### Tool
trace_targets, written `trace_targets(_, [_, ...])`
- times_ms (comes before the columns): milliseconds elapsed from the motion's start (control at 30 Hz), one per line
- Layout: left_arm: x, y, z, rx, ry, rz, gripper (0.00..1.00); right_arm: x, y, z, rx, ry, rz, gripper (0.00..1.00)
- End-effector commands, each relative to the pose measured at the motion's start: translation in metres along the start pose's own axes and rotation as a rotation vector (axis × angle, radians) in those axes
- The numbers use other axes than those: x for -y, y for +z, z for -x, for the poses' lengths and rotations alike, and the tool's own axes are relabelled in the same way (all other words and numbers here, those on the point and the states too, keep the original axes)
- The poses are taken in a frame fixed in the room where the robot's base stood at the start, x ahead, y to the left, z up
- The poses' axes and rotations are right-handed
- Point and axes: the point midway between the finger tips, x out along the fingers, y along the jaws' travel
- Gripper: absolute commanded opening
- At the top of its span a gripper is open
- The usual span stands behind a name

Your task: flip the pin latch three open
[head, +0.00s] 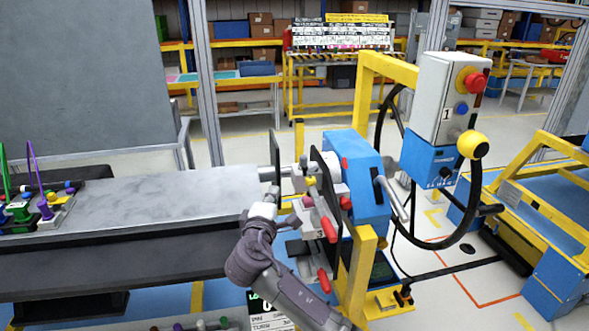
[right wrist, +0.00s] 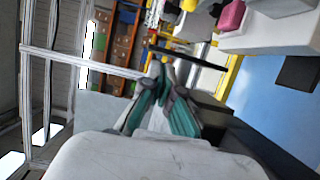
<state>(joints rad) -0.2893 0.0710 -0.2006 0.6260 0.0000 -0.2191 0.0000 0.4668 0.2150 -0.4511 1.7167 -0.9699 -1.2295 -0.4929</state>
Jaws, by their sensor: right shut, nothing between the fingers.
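The dashboard module is a blue unit (head: 368,178) on a yellow frame, with a dark plate on its left side. Beside that plate is a grey latch block with a red-handled lever (head: 328,229) and a small label that seems to read 3. A second red handle (head: 323,281) hangs lower down. My right gripper (head: 271,194) is just left of the latch block, apart from the red handle. In the right wrist view its fingers (right wrist: 160,70) are together and empty. The latch's pin is too small to judge. My left gripper is not in view.
A long grey workbench (head: 160,195) runs to the left, with coloured parts at its far left end. A white control box (head: 437,100) with a red button stands right of the module. A black cable loops below it. A yellow and blue cart (head: 540,205) is farther right.

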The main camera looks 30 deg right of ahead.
Motion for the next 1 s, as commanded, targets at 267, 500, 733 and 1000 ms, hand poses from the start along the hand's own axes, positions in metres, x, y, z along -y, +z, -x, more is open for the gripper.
trace_targets(267, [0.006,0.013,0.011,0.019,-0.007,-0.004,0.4,-0.004,0.0,-0.037,0.003,0.002,0.003,0.0])
trace_targets(500, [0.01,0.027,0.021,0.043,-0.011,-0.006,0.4,-0.003,0.001,-0.09,0.004,0.001,0.003,0.0])
trace_targets(733, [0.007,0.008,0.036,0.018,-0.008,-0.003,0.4,-0.003,0.026,-0.106,0.001,0.0,0.003,0.0])
trace_targets(1000, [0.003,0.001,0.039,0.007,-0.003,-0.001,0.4,-0.001,0.039,-0.109,0.0,0.0,0.0,0.0])
